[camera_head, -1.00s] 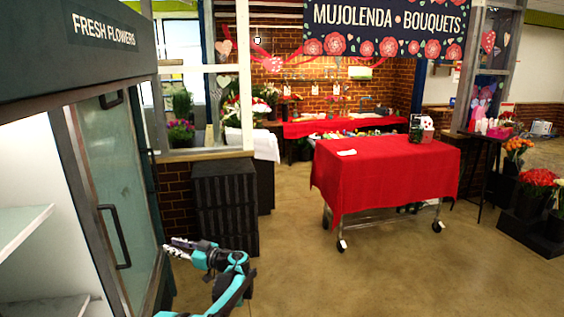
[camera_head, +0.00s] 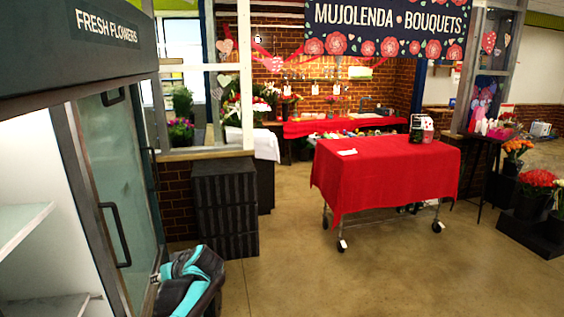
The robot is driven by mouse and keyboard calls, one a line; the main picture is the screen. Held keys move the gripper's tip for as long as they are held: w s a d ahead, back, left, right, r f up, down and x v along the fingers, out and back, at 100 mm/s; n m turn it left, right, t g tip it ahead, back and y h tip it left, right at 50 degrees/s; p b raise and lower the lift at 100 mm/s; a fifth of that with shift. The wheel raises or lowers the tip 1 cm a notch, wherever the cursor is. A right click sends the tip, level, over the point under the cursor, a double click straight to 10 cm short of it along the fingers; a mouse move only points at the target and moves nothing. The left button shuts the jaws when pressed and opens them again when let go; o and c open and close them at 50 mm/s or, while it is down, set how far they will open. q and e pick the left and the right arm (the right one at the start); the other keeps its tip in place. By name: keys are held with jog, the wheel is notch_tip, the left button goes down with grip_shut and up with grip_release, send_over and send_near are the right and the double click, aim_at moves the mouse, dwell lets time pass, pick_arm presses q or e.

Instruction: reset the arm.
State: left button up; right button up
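One of my arms, teal and black, shows folded at the bottom of the head view, left of the middle, close to the fridge door. Its gripper is out of sight. My other arm and its gripper do not show in this view either.
A fresh-flowers fridge (camera_head: 110,32) stands at the left with its glass door (camera_head: 122,185) and dark handle. Black stacked crates (camera_head: 225,210) stand behind my arm. A wheeled table with a red cloth (camera_head: 385,172) stands right of the middle. The floor (camera_head: 330,280) in front is clear.

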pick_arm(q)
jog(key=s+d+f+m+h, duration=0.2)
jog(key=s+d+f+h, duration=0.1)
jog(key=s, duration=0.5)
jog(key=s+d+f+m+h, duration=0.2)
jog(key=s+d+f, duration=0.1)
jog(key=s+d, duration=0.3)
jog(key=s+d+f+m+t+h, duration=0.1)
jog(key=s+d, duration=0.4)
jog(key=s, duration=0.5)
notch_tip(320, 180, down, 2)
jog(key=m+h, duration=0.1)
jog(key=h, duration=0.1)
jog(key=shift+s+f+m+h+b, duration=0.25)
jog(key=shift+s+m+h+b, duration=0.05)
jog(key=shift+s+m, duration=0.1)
